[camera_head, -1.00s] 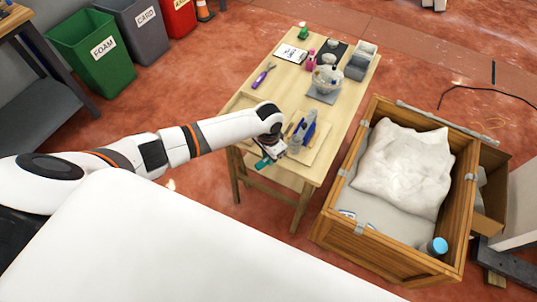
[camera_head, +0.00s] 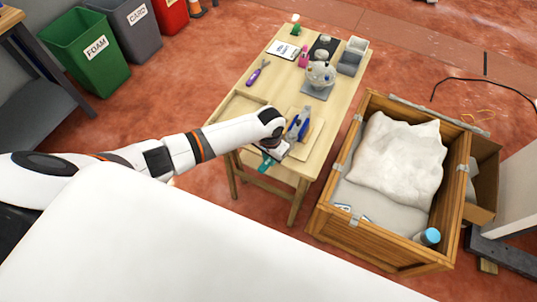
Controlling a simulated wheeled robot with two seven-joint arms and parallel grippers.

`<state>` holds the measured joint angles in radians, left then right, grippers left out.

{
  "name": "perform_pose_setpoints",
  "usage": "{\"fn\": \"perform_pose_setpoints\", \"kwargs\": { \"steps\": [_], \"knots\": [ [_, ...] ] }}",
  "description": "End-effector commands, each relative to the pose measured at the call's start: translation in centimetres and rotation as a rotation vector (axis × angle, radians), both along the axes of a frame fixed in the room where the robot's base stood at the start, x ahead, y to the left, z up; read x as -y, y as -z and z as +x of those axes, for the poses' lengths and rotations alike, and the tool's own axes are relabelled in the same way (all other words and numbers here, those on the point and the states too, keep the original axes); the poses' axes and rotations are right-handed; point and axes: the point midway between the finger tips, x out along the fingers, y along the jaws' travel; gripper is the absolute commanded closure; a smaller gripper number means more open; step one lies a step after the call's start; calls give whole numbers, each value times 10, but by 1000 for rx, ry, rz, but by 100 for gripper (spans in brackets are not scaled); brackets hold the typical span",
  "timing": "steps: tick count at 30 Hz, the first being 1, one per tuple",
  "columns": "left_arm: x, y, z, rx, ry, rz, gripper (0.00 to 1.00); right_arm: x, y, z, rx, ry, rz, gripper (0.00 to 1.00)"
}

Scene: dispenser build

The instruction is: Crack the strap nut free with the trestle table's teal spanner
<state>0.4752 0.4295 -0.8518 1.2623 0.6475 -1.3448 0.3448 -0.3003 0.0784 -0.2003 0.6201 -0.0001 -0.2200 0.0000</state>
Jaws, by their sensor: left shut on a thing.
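My left gripper (camera_head: 274,153) is over the near end of the wooden trestle table (camera_head: 272,104), at its front edge. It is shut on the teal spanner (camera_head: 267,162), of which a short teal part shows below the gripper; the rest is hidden. The open wooden crate (camera_head: 385,238) stands to the right of the table, with grey metal fittings on its corners and a grey strap (camera_head: 440,113) along its far edge. I cannot make out the strap nut at this size. My right gripper is not in view.
Blue-handled pliers (camera_head: 298,126) are on a board right beside my left gripper. A purple-handled tool (camera_head: 257,73), a clipboard (camera_head: 283,49), a globe-like dispenser (camera_head: 320,75) and grey bins (camera_head: 349,64) are further back. A white sack (camera_head: 398,160) and a blue-capped bottle (camera_head: 428,237) are in the crate.

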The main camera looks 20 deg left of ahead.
Motion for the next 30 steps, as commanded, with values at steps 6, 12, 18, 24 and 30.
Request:
{"fn": "perform_pose_setpoints", "kwargs": {
  "steps": [6,12,18,24,30],
  "knots": [
    [0,0,0,0,-6,0,100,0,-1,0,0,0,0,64],
    [8,-2,-1,0,-62,-1,100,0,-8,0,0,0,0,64],
    [16,-2,-2,0,-131,-1,100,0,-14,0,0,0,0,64],
    [22,-1,-3,0,-189,0,100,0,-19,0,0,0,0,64],
    [23,0,-3,0,-202,0,100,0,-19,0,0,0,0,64]
  ]
}}
